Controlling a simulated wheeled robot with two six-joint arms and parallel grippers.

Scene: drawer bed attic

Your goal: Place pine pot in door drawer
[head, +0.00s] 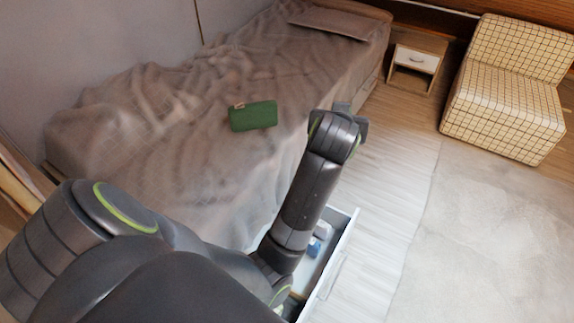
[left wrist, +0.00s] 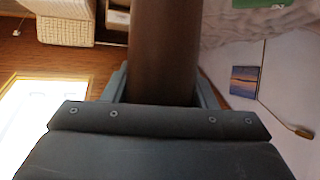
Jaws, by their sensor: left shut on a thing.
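A dark brown, smooth, round-sided thing, which looks like the pine pot (left wrist: 163,50), fills the middle of the left wrist view. My left gripper (left wrist: 163,88) is shut on it, with a finger on each side. In the head view my left arm reaches out past the bed's edge, and its wrist hides the pot. An open drawer (head: 341,249) with a pale front sticks out low at the bed's side, partly hidden by my left arm. Small blue and whitish things (head: 314,246) lie in it. My right gripper is not in view.
A green pouch (head: 254,116) lies on the bed (head: 190,170) with its rumpled cover. A small nightstand (head: 417,62) and a checked chair (head: 505,95) stand at the back right. The floor and pale rug (head: 490,240) at the right are clear.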

